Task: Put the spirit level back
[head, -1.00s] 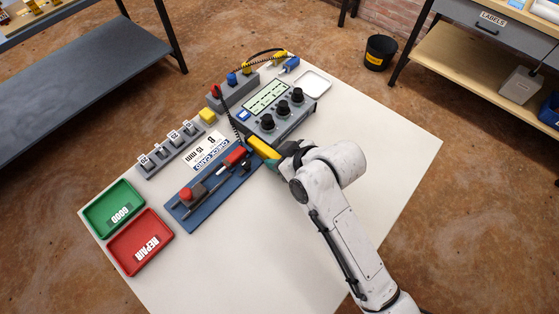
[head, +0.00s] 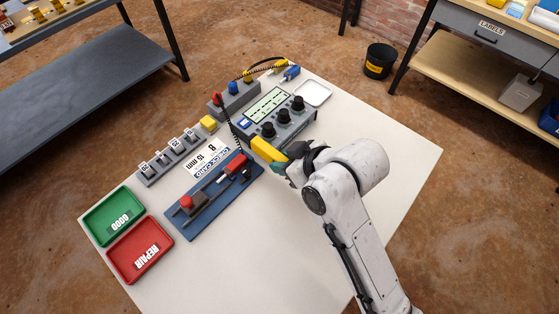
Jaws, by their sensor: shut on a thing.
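A yellow block-like thing (head: 267,151), which looks like the spirit level, is in my gripper (head: 284,163) in the head view. The gripper is shut on it, just in front of the grey box with knobs. My wrist hides part of the jaws and the rear end of the yellow thing. I cannot tell whether it touches the table. A blue tool tray (head: 200,222) lies to the left, holding a red-handled tool (head: 235,161), a thing with a red knob (head: 186,202) and dark tools.
The grey knob box (head: 305,118) stands close behind my gripper. A coiled black cord (head: 233,127) runs down near the tray. Green (head: 136,205) and red (head: 166,254) trays lie at the left. The white table (head: 245,275) is clear in front.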

